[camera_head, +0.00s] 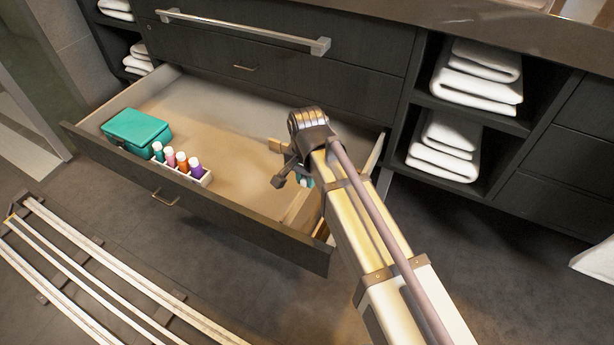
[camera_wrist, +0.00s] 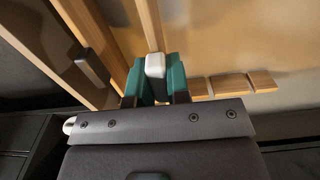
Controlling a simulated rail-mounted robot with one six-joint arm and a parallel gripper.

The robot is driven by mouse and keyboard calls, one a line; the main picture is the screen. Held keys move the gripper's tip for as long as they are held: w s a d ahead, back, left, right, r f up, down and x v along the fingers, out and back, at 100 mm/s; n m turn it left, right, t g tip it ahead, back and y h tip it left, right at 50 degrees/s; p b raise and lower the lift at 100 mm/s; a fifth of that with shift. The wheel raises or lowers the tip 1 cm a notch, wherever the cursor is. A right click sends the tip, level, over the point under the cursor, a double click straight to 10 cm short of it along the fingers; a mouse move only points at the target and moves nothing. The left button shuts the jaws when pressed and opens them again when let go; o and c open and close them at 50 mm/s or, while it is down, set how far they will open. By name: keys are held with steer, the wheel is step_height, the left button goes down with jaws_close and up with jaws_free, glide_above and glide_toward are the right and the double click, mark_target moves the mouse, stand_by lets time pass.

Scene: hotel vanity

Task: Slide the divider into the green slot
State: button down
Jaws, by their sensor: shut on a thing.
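My gripper (camera_head: 303,181) is inside the open drawer, near its right end; the arm covers part of it in the head view. In the wrist view its two teal fingers (camera_wrist: 156,80) are shut on the white tab (camera_wrist: 155,65) of a thin wooden divider (camera_wrist: 150,25). The divider runs away from the tab toward the top of the picture. To its right, short wooden blocks (camera_wrist: 228,85) stand in a row with gaps between them. A wooden piece (camera_head: 300,208) shows beside the gripper in the head view. I cannot make out a green-marked slot in either view.
The drawer (camera_head: 225,125) has a teal box (camera_head: 137,127) at its left and several small bottles (camera_head: 181,163) in a white holder near the front. Its middle floor is clear. Folded towels (camera_head: 478,75) fill shelves at right. A long handle (camera_head: 243,31) juts out above.

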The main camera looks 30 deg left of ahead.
steer(key=shift+f+b, duration=1.3)
steer(key=shift+f, duration=0.05)
steer(key=c, duration=1)
jaws_free()
steer(key=shift+r, duration=0.1)
step_height(320, 180, up, 11)
steer(key=p, duration=1.1)
